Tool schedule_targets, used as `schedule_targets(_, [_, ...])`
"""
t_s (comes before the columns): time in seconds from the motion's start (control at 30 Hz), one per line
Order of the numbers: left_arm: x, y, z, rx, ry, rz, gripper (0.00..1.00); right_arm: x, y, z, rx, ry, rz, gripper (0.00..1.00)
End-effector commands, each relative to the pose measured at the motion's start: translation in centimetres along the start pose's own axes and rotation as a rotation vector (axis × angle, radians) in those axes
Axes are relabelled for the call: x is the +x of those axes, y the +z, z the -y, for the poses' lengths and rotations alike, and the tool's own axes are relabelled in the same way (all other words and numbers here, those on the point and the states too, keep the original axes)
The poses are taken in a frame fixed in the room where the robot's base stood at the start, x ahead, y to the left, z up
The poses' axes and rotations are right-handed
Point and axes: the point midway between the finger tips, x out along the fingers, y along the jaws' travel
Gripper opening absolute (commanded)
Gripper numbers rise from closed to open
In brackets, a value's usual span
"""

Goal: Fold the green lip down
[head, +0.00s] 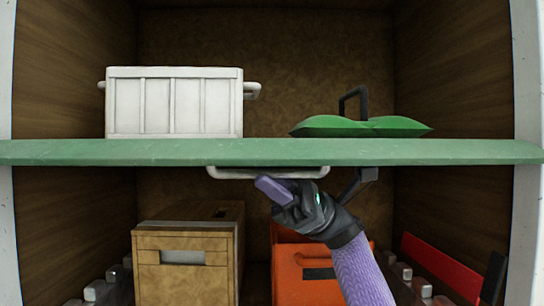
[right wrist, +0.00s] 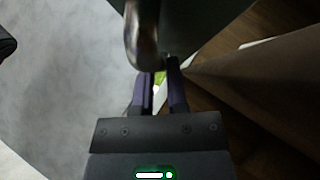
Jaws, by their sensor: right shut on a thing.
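The green lip (head: 90,152) runs across the whole truck opening in the head view, seen nearly edge-on as a level band. A pale bar handle (head: 225,173) hangs under its middle. My right gripper (head: 276,186) reaches up from below right, its purple fingers at the handle. In the right wrist view the fingers (right wrist: 160,78) are close together beside a rounded grey bar (right wrist: 140,38), shut on the handle. The exact contact is partly hidden by the fingers and dark hand. My left gripper is not in view.
Above the lip are a white crate (head: 172,105), a green cushion-like thing (head: 362,127) and a dark handle behind it. Below are a tan wooden box (head: 182,275) and an orange box (head: 300,285) behind my right arm. Brown walls (head: 68,70) close both sides.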

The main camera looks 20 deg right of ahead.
Motion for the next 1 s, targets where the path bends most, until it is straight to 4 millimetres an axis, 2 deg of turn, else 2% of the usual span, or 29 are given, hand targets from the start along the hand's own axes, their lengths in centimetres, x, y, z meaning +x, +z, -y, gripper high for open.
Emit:
schedule_targets(0.13, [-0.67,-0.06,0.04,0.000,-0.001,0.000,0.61,0.01,0.02,0.17,-0.017,0.016,-0.001,0.00])
schedule_targets(0.57, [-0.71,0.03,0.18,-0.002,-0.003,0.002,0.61,-0.11,-0.14,0.08,-0.023,0.022,-0.002,0.00])
schedule_targets(0.6, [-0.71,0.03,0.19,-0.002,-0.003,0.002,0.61,-0.11,-0.14,0.08,-0.023,0.022,-0.002,0.19])
schedule_targets(0.77, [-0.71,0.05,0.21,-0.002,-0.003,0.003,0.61,-0.11,-0.14,0.07,-0.023,0.022,-0.002,0.53])
schedule_targets(1.0, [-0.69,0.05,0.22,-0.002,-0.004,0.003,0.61,-0.12,-0.13,0.06,-0.023,0.022,-0.002,0.53])
